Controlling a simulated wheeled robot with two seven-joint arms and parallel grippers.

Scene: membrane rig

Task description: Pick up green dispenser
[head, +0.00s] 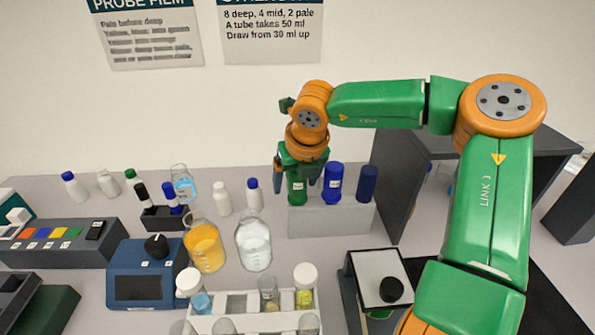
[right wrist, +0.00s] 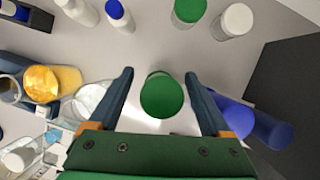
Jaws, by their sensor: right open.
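The green dispenser (head: 297,190) stands upright at the left end of a light grey block (head: 330,222), beside a blue dispenser (head: 333,183) and a dark blue one (head: 367,184). My right gripper (head: 298,182) is directly above and around the green dispenser, pointing down. In the right wrist view, the green top (right wrist: 162,96) lies between the two open fingers (right wrist: 160,98), with a gap on each side. The blue dispenser (right wrist: 232,115) is just outside the right finger. My left gripper is not in view.
A clear flask (head: 254,246) and an orange-filled flask (head: 203,244) stand left of the block. White bottles (head: 222,198) stand behind them. A tube rack (head: 240,305) is in front. A dark grey cabinet (head: 400,175) rises close on the right.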

